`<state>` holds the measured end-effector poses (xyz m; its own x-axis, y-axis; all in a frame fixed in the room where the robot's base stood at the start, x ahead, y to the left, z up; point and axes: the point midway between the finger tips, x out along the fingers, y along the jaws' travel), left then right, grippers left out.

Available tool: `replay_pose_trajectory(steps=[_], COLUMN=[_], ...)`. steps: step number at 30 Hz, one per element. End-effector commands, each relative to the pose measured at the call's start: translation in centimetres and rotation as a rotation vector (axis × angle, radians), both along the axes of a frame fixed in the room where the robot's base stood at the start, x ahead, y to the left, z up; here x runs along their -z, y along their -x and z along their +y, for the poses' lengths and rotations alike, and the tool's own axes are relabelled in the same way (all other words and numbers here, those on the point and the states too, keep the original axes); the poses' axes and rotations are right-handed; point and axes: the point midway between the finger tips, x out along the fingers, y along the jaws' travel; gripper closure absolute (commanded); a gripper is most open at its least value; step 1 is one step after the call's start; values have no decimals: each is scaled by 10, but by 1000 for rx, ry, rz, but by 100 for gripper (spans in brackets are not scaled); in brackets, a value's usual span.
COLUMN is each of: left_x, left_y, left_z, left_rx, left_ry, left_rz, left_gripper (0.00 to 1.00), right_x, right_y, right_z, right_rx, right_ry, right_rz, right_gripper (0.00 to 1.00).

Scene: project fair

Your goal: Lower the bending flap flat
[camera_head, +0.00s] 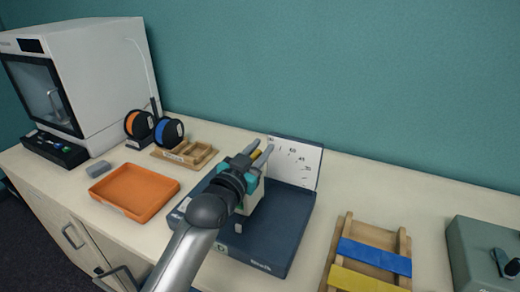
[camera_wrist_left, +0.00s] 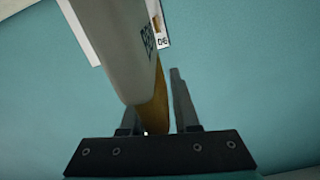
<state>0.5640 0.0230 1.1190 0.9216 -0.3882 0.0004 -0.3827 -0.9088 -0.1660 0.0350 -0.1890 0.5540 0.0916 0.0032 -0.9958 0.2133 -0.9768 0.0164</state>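The bending flap (camera_head: 257,201) is a pale grey panel standing steeply up from a dark blue base (camera_head: 278,239), in front of a white angle scale (camera_head: 297,163). My left gripper (camera_head: 259,154) is at the flap's top, with a yellow edge showing between its fingers. In the left wrist view the grey flap (camera_wrist_left: 112,45) and its yellow-brown edge (camera_wrist_left: 156,108) run down between the fingers (camera_wrist_left: 155,105). A gap shows beside the right-hand finger, so the gripper looks open around the edge. My arm hides much of the flap. My right gripper is not in view.
An orange tray (camera_head: 135,190) and a small grey block (camera_head: 98,168) lie to the left. Two spools (camera_head: 168,132), a wooden tray (camera_head: 184,154) and a white printer-like machine (camera_head: 105,75) stand behind. A wooden frame with blue and yellow strips (camera_head: 373,257) and a grey-green box (camera_head: 485,255) are right.

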Motion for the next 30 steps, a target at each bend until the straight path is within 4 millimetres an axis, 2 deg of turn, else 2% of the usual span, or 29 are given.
replay_pose_trajectory(steps=[1,7,30], left_x=[0,0,0], left_y=[0,0,0], left_z=[0,0,0], left_rx=[0,0,0], left_ry=[0,0,-1], left_rz=[0,0,1], left_gripper=[77,100,100], right_x=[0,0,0], right_y=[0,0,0], right_z=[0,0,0], right_rx=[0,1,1], right_ry=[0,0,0], right_rz=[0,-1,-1], right_gripper=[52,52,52])
